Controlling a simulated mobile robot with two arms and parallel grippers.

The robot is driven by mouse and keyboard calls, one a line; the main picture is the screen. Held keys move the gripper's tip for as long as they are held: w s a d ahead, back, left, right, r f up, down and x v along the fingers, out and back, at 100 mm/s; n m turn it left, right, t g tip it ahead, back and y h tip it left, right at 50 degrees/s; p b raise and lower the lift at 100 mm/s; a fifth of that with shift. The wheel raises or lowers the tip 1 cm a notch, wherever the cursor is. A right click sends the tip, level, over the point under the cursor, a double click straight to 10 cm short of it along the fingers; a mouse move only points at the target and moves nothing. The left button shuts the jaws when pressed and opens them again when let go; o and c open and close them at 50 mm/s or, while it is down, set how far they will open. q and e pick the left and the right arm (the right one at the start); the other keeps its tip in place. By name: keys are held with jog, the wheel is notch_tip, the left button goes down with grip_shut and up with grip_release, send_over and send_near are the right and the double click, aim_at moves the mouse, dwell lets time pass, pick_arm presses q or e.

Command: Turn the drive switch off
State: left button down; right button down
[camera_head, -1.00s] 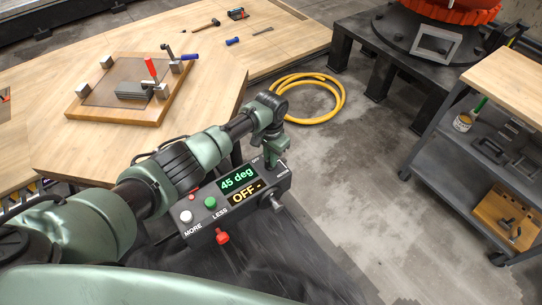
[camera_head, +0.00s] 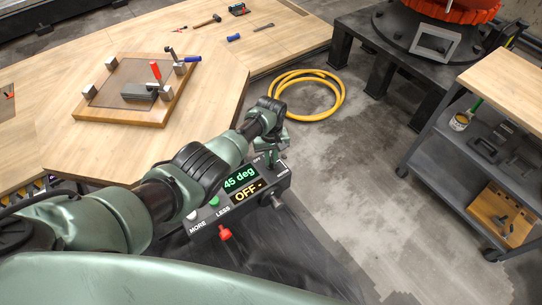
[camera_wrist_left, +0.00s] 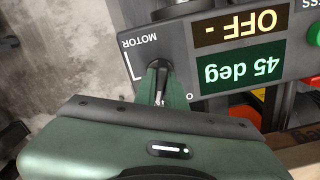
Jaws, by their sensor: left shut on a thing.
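The control box (camera_head: 240,205) shows a lit display reading "45 deg" and "OFF -", with buttons marked MORE and LESS and a red knob (camera_head: 225,233). My left gripper (camera_head: 274,155) is at the far end of the box's top face. In the left wrist view the gripper (camera_wrist_left: 166,86) is shut on the dark drive switch (camera_wrist_left: 157,68), beside the label MOTOR. The fingers and gripper body hide part of the switch, and its exact angle is hard to tell. The display also shows upside down in the wrist view. My right gripper is not in view.
A wooden table (camera_head: 215,95) holds a board (camera_head: 120,118) with clamps and several tools. A yellow hose (camera_head: 335,105) lies coiled on the floor. A grey cart (camera_head: 430,150) stands at the right. The floor between box and cart is clear.

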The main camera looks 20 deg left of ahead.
pick_arm(q)
jog(key=n+p, duration=0.1)
jog(key=n, duration=0.4)
jog(key=shift+n, duration=0.3)
jog(key=n, duration=0.5)
jog(key=shift+a+n, duration=0.1)
jog(key=shift+n, duration=0.3)
jog(key=c, duration=1.5)
grip_release()
jog(key=shift+s, duration=0.1)
jog(key=shift+r, duration=0.1)
notch_tip(320, 180, up, 7)
jog(key=p, duration=0.3)
jog(key=shift+f+p, duration=0.2)
jog(key=shift+p, duration=0.15)
jog(key=shift+r, duration=0.55)
